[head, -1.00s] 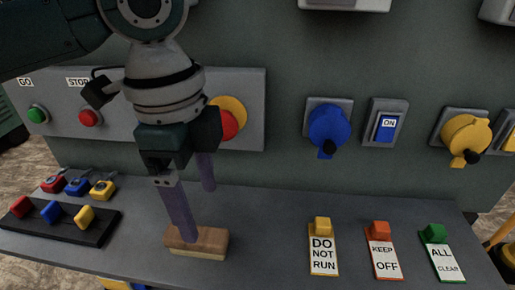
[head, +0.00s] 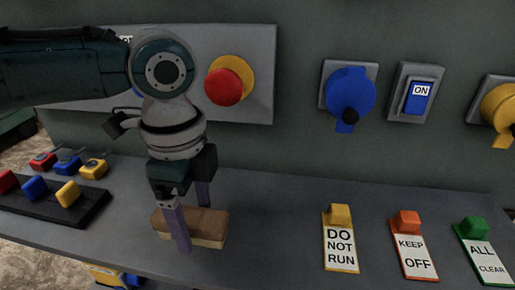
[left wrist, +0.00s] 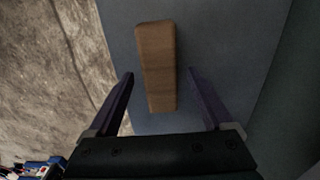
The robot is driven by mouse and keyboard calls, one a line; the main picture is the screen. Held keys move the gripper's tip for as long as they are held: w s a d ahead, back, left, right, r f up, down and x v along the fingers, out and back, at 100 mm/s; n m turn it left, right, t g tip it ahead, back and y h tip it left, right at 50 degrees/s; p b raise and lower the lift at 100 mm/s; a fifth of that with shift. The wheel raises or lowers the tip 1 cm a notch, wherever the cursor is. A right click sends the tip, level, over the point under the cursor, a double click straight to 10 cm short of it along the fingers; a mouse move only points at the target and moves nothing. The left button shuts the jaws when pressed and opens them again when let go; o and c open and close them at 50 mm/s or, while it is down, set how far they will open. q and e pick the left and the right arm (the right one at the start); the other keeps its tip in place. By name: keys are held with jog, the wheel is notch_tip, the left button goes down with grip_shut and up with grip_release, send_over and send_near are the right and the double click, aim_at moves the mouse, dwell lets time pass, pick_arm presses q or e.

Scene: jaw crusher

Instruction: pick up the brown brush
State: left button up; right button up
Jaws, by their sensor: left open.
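The brown brush (head: 208,226) lies on the grey shelf, a brown block with a paler lower layer. In the left wrist view the brush (left wrist: 157,62) lies lengthwise ahead of and partly between the fingers. My left gripper (head: 192,222) is open over the brush, one finger in front of it and the other behind. In the left wrist view the left gripper's fingers (left wrist: 160,75) stand apart on either side of the brush, with gaps. Whether the fingertips reach down beside it is hard to tell. My right gripper is not in view.
The grey shelf (head: 275,225) is clear right of the brush up to the tags, such as the DO NOT RUN tag (head: 340,250). A black rack (head: 85,212) with coloured padlocks stands left. The panel with the red button (head: 224,87) rises behind.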

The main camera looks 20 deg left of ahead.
pick_arm(q)
jog(key=shift+f, duration=0.3)
grip_shut()
dwell(0.5)
